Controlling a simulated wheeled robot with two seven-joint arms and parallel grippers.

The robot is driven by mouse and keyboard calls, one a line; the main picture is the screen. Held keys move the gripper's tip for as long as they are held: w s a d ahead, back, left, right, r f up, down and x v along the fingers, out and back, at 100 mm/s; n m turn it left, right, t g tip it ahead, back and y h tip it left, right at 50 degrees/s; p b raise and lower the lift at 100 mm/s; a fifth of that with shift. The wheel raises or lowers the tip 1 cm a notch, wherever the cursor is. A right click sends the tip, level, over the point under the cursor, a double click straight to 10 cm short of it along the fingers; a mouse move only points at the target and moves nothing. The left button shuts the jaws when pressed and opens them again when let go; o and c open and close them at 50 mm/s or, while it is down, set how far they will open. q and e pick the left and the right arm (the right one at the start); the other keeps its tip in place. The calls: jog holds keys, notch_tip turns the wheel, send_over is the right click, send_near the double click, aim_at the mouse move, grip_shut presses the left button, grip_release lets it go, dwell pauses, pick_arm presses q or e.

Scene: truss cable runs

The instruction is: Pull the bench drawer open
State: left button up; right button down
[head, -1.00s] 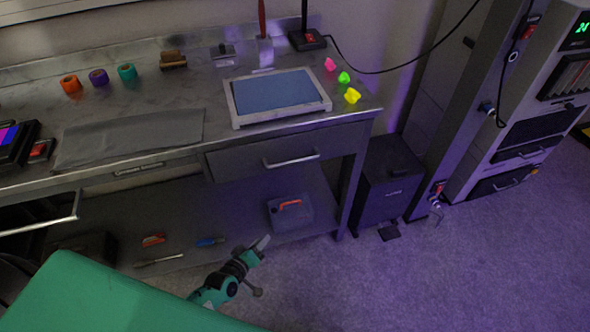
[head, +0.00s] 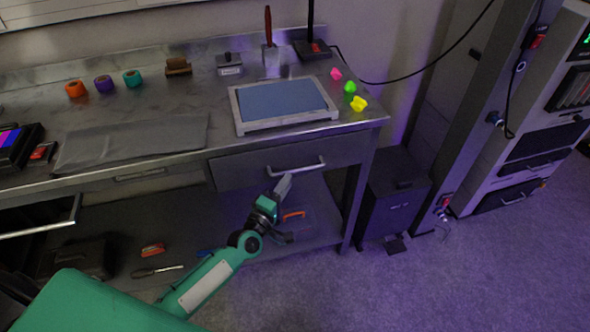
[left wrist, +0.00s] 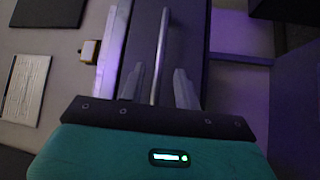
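The bench drawer (head: 232,172) sits under the right part of the metal bench top and looks shut. Its bar handle (head: 297,167) runs across the front. My left gripper (head: 284,184) is just below and in front of the handle. In the left wrist view, the gripper (left wrist: 159,85) is open, and the handle (left wrist: 160,60) runs lengthwise between its two fingers, with gaps on both sides. The drawer front (left wrist: 190,45) shows behind it. My right gripper is not in view.
A framed blue screen (head: 285,97) and small coloured pieces lie on the bench top (head: 195,100). A toolbox with a red handle (head: 293,215) is on the lower shelf behind my arm. A dark bin (head: 392,195) stands right of the bench. Floor in front is clear.

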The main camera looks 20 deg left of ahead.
aim_at(295, 171)
pick_arm(q)
jog(key=shift+x, duration=3)
grip_shut()
